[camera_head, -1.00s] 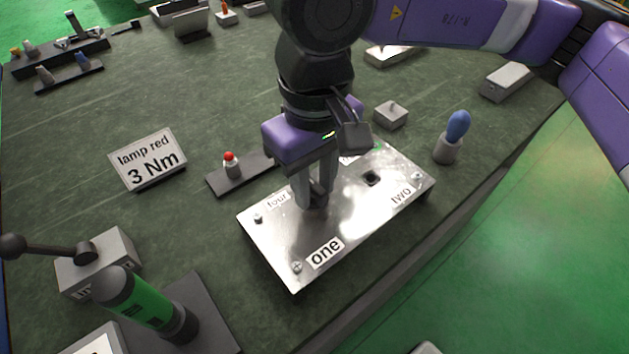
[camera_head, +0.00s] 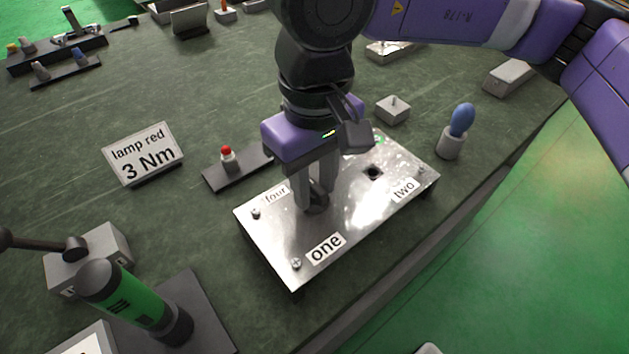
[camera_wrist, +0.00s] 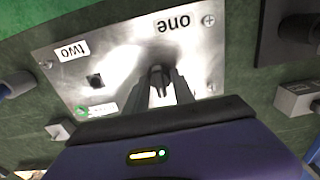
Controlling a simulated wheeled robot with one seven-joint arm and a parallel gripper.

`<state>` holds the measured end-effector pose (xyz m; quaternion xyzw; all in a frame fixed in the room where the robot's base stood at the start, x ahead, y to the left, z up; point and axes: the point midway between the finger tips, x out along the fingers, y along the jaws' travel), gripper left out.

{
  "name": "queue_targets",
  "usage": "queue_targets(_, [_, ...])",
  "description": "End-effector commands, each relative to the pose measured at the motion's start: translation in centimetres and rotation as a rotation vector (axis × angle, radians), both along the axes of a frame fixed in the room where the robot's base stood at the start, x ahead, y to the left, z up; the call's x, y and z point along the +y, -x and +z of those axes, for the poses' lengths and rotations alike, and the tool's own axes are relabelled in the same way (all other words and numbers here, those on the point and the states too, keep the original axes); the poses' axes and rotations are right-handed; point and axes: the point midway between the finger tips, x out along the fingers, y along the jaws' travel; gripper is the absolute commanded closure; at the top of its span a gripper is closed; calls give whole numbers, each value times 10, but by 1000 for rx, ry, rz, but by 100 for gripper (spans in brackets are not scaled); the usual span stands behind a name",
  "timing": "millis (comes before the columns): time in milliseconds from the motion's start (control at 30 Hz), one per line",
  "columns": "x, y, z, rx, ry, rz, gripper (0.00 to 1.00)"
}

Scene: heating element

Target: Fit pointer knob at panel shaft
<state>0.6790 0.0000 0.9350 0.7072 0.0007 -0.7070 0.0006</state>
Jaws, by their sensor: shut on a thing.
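My gripper (camera_head: 316,200) points down over the shiny metal panel (camera_head: 285,245). Its fingers are shut on a small dark knob (camera_head: 318,209) at the panel's surface, between the labels "one" and "four". The knob also shows between the fingertips in the wrist view (camera_wrist: 160,76). The panel shaft is not visible; the fingers and knob cover that spot. I cannot tell whether the knob sits fully down on the panel.
The panel has a dark square hole (camera_head: 374,172) and corner screws. A grey holder with a blue-topped tool (camera_head: 456,131) stands at right. A red lamp (camera_head: 227,155) on a dark strip and a "lamp red 3 Nm" sign (camera_head: 143,154) stand at left. A green cylinder (camera_head: 130,299) is front left.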

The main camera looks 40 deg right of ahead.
Motion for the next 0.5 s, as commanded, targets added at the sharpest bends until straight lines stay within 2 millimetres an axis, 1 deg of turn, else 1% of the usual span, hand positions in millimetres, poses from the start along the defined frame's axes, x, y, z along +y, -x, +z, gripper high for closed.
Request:
queue_targets(133, [0, 0, -4, 0, 0, 0, 100])
queue_targets(167, [0, 0, -3, 0, 0, 0, 68])
queue_targets(200, [0, 0, -2, 0, 0, 0, 60])
queue_targets(267, [0, 0, -2, 0, 0, 0, 48])
queue_targets(300, [0, 0, -2, 0, 0, 0, 44])
queue_targets(500, [0, 0, -2, 0, 0, 0, 44])
